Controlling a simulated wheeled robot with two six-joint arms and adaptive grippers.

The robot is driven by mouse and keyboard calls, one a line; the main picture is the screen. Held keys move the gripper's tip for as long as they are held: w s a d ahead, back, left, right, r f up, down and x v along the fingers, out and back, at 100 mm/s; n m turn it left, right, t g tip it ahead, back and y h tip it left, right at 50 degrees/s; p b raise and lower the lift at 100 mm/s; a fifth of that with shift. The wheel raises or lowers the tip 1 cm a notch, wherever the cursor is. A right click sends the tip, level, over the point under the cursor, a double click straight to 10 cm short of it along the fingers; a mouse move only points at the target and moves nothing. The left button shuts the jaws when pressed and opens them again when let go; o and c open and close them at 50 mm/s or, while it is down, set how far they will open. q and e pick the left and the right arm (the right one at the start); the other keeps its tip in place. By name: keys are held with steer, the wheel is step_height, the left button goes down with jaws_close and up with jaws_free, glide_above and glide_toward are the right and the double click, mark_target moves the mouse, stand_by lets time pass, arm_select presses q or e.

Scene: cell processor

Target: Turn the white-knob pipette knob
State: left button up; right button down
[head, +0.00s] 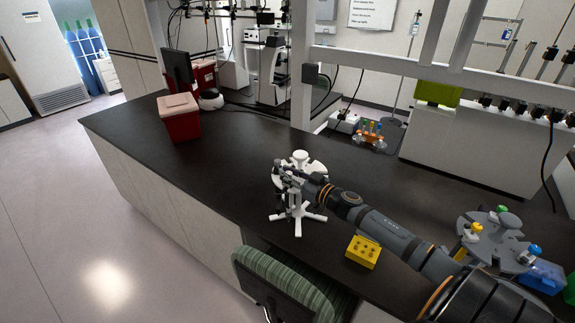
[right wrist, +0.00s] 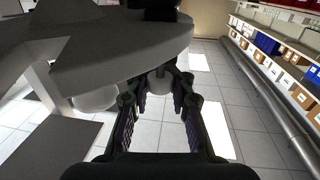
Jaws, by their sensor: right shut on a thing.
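A white round pipette stand (head: 300,158) with splayed feet stands on the dark bench in the head view. Its disc (right wrist: 125,45) fills the upper left of the right wrist view. My right gripper (head: 280,170) is at the left side of this stand. In the right wrist view my right gripper (right wrist: 160,92) has its fingers on both sides of a pale rounded knob (right wrist: 158,82) below the disc edge, shut on it. This looks like the knob of the white-knob pipette. The pipette's body is mostly hidden. My left gripper is not in view.
A yellow block with holes (head: 363,252) lies in front of my right arm. A grey pipette stand (head: 497,238) with coloured-knob pipettes stands at right. A red bin (head: 180,122) is at the back left. A green chair (head: 285,280) is at the front edge.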

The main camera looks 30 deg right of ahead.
stand_by(0.3)
steer(key=c, duration=1.2)
jaws_free()
steer(key=shift+s, duration=0.1)
steer(key=shift+o, duration=0.2)
